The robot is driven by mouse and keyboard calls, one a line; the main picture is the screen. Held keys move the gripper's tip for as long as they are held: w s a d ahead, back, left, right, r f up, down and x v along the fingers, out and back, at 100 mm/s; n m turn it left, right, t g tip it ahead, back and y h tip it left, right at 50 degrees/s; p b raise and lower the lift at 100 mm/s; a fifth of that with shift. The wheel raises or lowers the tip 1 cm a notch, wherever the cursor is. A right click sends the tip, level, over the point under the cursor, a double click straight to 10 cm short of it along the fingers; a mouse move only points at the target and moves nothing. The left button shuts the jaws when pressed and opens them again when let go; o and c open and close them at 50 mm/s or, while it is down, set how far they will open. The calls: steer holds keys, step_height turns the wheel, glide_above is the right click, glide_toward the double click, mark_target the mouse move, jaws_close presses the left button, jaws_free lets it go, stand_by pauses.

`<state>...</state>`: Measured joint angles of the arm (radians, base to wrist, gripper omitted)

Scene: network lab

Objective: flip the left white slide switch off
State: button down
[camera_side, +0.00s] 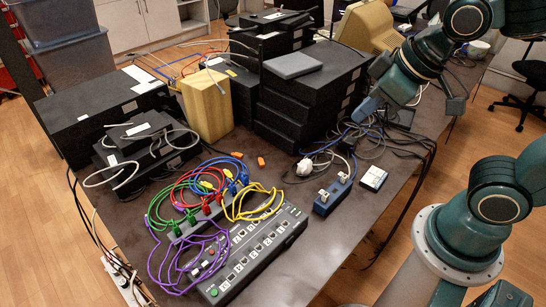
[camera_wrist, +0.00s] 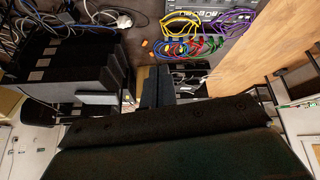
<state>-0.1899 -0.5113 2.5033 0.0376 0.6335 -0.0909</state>
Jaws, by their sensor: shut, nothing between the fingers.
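A small blue box (camera_side: 333,197) lies on the dark table in the side view, right of the yellow cables. I cannot make out the switches in the wrist view.
A white plug with cables (camera_side: 318,165) lies just behind the blue box. A small white-and-black device (camera_side: 373,178) is to its right. A patch panel (camera_side: 250,250) with coloured cables is to its left. Stacked black boxes (camera_side: 305,105) rise close to my gripper.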

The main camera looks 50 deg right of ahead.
mark_target(205, 265)
steer(key=w+a+f+n+y, duration=0.1)
steer(key=w+a+f+n, duration=0.2)
steer(key=a+f+n, duration=0.35)
steer(key=w+a+f+n+y, duration=0.1)
steer(key=w+a+f+n, duration=0.2)
steer(key=a+f, duration=0.65)
steer(key=s+a+f+n+y, duration=0.1)
steer(key=s+a+f+n, duration=0.3)
steer(key=a, duration=0.5)
steer(key=shift+a+f+y, duration=0.15)
steer(key=shift+f+y, duration=0.15)
steer(key=shift+y, duration=0.1)
steer(key=shift+f+n, duration=0.1)
steer(key=shift+n, duration=0.15)
steer(key=x, duration=1)
steer(key=shift+s+f, duration=0.1)
steer(key=shift+s, duration=0.05)
steer(key=w, duration=0.3)
steer(key=shift+w, duration=0.45)
